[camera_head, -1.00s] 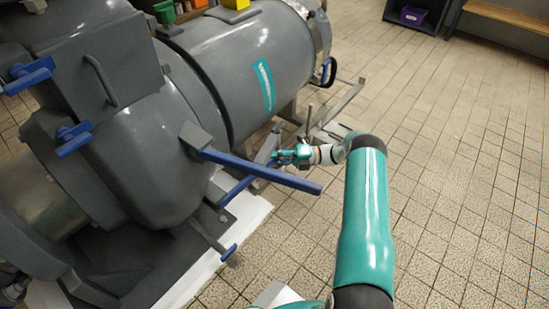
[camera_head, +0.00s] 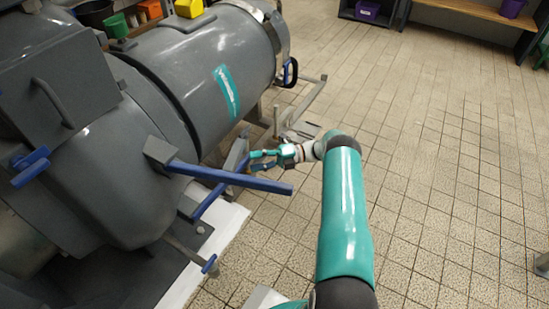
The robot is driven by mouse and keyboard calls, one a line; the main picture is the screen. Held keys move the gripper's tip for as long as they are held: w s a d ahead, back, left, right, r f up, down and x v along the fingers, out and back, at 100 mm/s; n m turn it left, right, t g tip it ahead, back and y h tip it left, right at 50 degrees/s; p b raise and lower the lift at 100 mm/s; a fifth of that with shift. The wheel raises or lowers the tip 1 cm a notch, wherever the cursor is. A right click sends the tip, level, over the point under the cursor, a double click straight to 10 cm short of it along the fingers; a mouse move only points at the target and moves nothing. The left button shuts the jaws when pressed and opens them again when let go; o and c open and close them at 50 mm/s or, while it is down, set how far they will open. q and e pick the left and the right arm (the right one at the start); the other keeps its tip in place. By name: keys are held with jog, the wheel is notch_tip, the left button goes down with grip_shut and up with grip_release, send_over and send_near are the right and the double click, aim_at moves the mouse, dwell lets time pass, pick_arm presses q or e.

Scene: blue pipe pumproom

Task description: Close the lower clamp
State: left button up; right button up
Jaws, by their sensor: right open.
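The grey machine (camera_head: 95,180) fills the left side of the camera_head view. A long blue lever (camera_head: 235,179) sticks out from it to the right. A second blue bar (camera_head: 207,205) slants up behind and below that lever. Which of these belongs to the lower clamp I cannot tell for sure. My right gripper (camera_head: 258,162), teal and small in the view, is open just behind the long lever, close to the top of the slanted bar. Whether it touches the bar is unclear, as the lever partly covers that spot. My left gripper is out of view.
A blue handle (camera_head: 30,165) is at the left on the machine, and a blue-tipped rod (camera_head: 209,264) stands low. A metal frame (camera_head: 308,105) is beyond the gripper. A wooden bench (camera_head: 470,14) is at the back.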

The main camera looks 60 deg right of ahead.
jog(key=v, duration=0.7)
jog(key=shift+s+d, duration=0.1)
jog(key=shift+s, duration=0.05)
